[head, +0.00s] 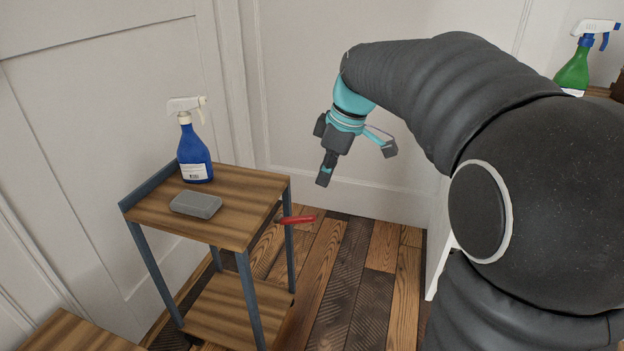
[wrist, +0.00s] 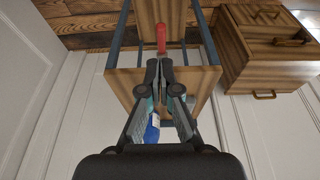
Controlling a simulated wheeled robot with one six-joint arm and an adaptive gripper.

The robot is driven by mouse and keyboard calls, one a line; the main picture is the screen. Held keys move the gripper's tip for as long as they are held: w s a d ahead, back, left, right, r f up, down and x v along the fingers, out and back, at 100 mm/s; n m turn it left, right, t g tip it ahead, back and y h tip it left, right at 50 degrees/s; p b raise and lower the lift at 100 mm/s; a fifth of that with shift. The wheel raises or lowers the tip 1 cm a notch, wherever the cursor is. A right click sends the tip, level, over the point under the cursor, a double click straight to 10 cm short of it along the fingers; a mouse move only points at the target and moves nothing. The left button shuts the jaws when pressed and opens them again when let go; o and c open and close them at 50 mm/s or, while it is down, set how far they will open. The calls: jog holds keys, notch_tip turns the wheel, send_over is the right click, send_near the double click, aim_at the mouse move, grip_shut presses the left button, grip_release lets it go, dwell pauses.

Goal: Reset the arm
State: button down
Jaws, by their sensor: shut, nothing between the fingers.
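My gripper (head: 324,177) hangs in mid-air to the right of a small wooden stand, pointing down. It is shut and holds nothing. In the wrist view my gripper (wrist: 159,62) shows its two fingers together, in front of the stand. My arm bends over from the right side of the head view.
The stand (head: 240,226) bears a blue spray bottle (head: 194,152) and a grey block (head: 196,204). A red object (head: 297,219) shows at its right edge. A green spray bottle (head: 572,72) is at far right. A drawer cabinet (wrist: 262,55) shows in the wrist view. Floor between is clear.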

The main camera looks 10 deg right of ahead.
jog(key=shift+s+d+r, duration=0.1)
jog(key=shift+d+r, duration=0.05)
dwell(0.3)
jog(key=s+f+m+t+h+p, duration=0.1)
jog(key=s+m+t, duration=0.1)
jog(key=s+m, duration=0.4)
jog(key=s+f+m+t+h+p, duration=0.1)
jog(key=s+m, duration=0.5)
jog(key=s, duration=1)
jog(key=shift+s+d+f+t+h+p, duration=0.3)
jog(key=shift+f+t+h+p, duration=0.1)
jog(key=shift+f+t+p, duration=0.2)
